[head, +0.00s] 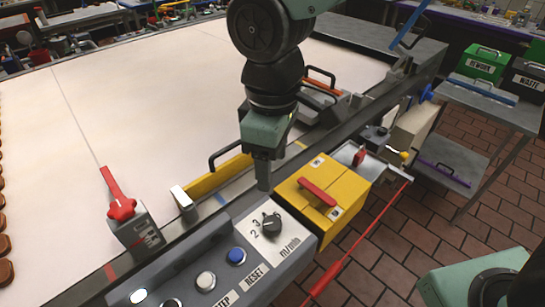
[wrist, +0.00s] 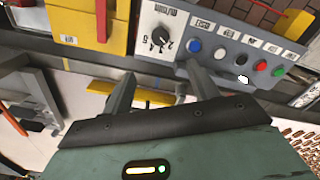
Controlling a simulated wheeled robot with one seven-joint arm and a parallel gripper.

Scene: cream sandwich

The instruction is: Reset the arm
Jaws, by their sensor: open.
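My arm (head: 272,75) reaches down from the top middle of the head view. My gripper (head: 263,182) points downward above the conveyor's near edge, just behind the control panel (head: 237,275) and left of the yellow box. In the wrist view my gripper (wrist: 160,90) has its two grey fingers spread, with nothing seen between them. A dark speed knob (head: 272,223) and a blue button (head: 236,256) sit on the panel close to the gripper. I cannot tell whether the fingertips touch anything.
A yellow box (head: 290,203) with a red handle stands right of the gripper. A yellow bar (head: 218,178) runs along the belt edge. The wide cream belt (head: 150,110) is mostly clear. Green (head: 483,63) and dark bins stand at right. Brick floor (head: 420,235) lies beyond the red cord (head: 350,250).

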